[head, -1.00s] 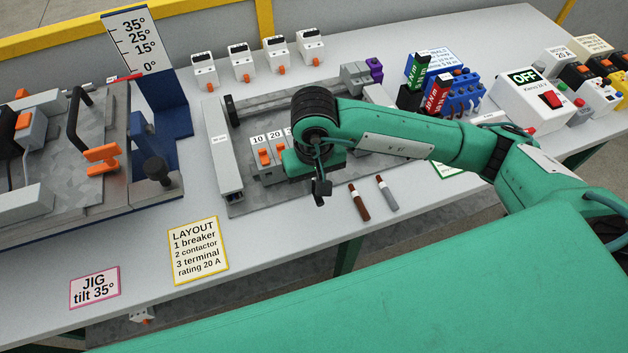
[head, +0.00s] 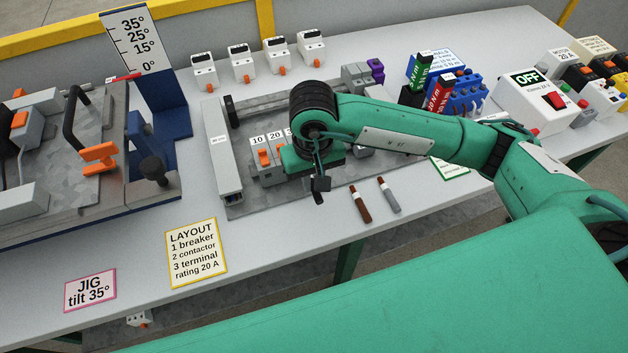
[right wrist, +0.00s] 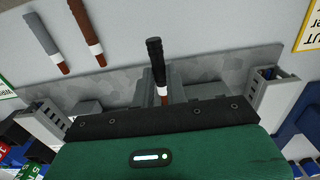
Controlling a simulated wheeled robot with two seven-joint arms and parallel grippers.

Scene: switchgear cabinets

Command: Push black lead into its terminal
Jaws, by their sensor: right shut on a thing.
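My right gripper (head: 318,180) is over the grey mounting panel, next to the numbered blocks. It is shut on the black lead (right wrist: 155,62). In the right wrist view the lead's black sleeve points up the picture, with a white band and a reddish-brown tip at its lower end. The tip is beside a grey block (right wrist: 177,84) that may be the terminal. The gripper body hides the fingertips and the contact area, so I cannot tell whether the tip is in an opening. The left gripper is not in view.
A brown lead (head: 360,204) and a grey lead (head: 388,195) lie on the table in front of the panel. Numbered blocks with orange levers (head: 264,157) stand left of my gripper. A grey duct (head: 225,166) borders the panel's left side.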

